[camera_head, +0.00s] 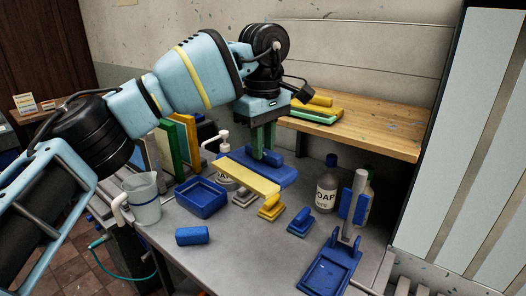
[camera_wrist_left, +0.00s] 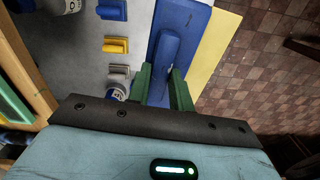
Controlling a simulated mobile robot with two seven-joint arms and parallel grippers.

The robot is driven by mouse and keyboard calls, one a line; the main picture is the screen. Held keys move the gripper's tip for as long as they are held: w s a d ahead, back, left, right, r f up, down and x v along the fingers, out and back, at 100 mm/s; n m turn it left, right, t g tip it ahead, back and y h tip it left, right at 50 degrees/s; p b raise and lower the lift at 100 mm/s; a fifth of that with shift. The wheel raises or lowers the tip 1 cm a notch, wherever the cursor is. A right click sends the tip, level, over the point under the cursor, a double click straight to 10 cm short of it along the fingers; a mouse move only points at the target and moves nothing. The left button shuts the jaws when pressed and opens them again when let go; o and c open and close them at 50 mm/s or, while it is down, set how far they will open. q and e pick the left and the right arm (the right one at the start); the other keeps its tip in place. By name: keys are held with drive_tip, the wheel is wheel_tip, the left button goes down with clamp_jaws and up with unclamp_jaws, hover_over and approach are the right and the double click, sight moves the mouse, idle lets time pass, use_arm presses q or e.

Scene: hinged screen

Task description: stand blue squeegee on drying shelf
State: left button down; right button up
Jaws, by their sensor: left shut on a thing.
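My left gripper (camera_head: 264,150) comes down from above with green fingers shut on the handle of the blue squeegee (camera_head: 285,177). The squeegee is a long flat blue board with a raised blue handle, held flat just above or at the table; I cannot tell if it touches. In the left wrist view the squeegee (camera_wrist_left: 184,30) runs away from between the fingertips (camera_wrist_left: 166,90). A wooden shelf (camera_head: 385,135), seemingly the drying shelf, is behind and to the right, higher than the table. My right gripper is not in view.
A yellow board (camera_head: 248,178) lies close in front of the squeegee. Green and yellow tools (camera_head: 318,114) lie at the shelf's left end; its right part is clear. A soap bottle (camera_head: 327,188), blue dustpan (camera_head: 330,272), blue tray (camera_head: 200,198) and jug (camera_head: 143,200) stand around the grey table.

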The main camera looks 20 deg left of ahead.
use_arm(q)
drive_tip(key=shift+r, duration=3.6)
drive_tip(key=shift+s+f, duration=0.1)
